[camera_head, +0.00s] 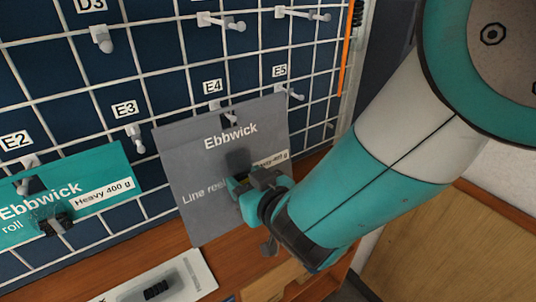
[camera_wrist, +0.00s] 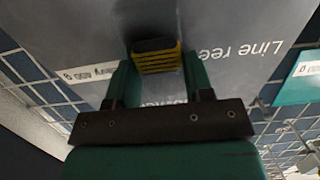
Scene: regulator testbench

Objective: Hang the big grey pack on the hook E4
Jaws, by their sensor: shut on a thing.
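The big grey pack (camera_head: 190,165), printed "Ebbwick" and "Line reel", is upright but slightly tilted in front of the grid wall. Its top edge is just below the E4 label (camera_head: 212,87). A dark slot and a bit of the hook E4 (camera_head: 229,115) show at that edge; I cannot tell whether the hook passes through the slot. My gripper (camera_head: 242,184) is shut on the pack's front block. The wrist view shows the black-and-yellow block (camera_wrist: 156,57) between my fingers, with the grey pack face (camera_wrist: 80,30) behind it.
A teal Ebbwick pack (camera_head: 95,175) hangs at the left by E2. Hooks E3 (camera_head: 134,137) and E5 (camera_head: 291,92) flank the grey pack and look empty. A pale pack (camera_head: 185,272) lies on the wooden surface below. An orange strip (camera_head: 347,45) runs along the grid's right edge.

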